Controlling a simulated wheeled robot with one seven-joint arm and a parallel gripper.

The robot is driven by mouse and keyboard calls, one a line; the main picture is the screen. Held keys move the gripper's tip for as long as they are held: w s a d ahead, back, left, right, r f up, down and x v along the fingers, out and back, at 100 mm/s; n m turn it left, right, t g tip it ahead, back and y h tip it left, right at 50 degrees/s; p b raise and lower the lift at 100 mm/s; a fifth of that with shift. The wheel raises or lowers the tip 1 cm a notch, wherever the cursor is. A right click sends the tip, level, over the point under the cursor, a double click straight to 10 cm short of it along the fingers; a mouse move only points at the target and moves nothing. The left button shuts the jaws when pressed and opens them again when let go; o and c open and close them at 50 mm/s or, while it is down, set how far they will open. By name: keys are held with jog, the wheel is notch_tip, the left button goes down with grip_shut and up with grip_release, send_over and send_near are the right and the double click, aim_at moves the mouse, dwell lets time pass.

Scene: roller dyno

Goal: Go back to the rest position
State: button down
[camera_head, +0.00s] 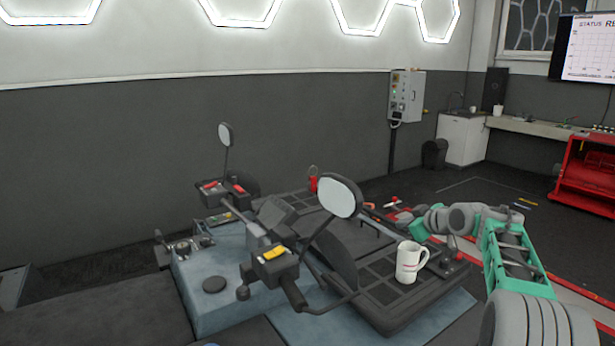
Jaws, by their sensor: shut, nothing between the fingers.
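My arm, green and grey, comes in from the lower right and bends over toward the scooter-like vehicle. My gripper (450,266) appears as a dark shape under the wrist, just right of the mug's handle. It is shut and holds nothing; its fingertips are small and hard to make out. A white mug (408,264) stands upright on the dark gridded surface (384,292), with its handle toward my gripper. A small gap seems to lie between them, though contact cannot be ruled out.
The vehicle's mirror (340,197) and handlebar (268,262) rise left of the mug. A pale blue platform (210,285) lies beneath. A grey control box (406,96) hangs at the wall. A red machine (588,172) stands at the right. Dark floor behind my arm looks open.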

jog(key=s+a+f+m+g+h+b, duration=0.1)
jog(key=s+a+f+m, duration=0.2)
jog(key=s, duration=0.4)
jog(key=s+a+f+g+h+b, duration=0.1)
jog(key=s+a+f+g+b, duration=0.15)
jog(key=s+a, duration=0.4)
jog(key=s+a+f+m+g+b, duration=0.1)
jog(key=s+a+f+m, duration=0.15)
jog(key=s, duration=0.65)
jog(key=s+f+m+g+h+b, duration=0.1)
jog(key=s+f, duration=0.5)
jog(key=s, duration=0.4)
jog(key=s+f+m+g+h, duration=0.1)
jog(key=s+f+g, duration=0.1)
jog(key=s+f, duration=0.5)
jog(key=s, duration=0.4)
jog(key=shift+s+a+m+b, duration=0.2)
jog(key=shift+s+m+b, duration=0.05)
jog(key=shift+m+b, duration=0.1)
jog(key=shift+r, duration=0.6)
jog(key=c, duration=2.2)
grip_release()
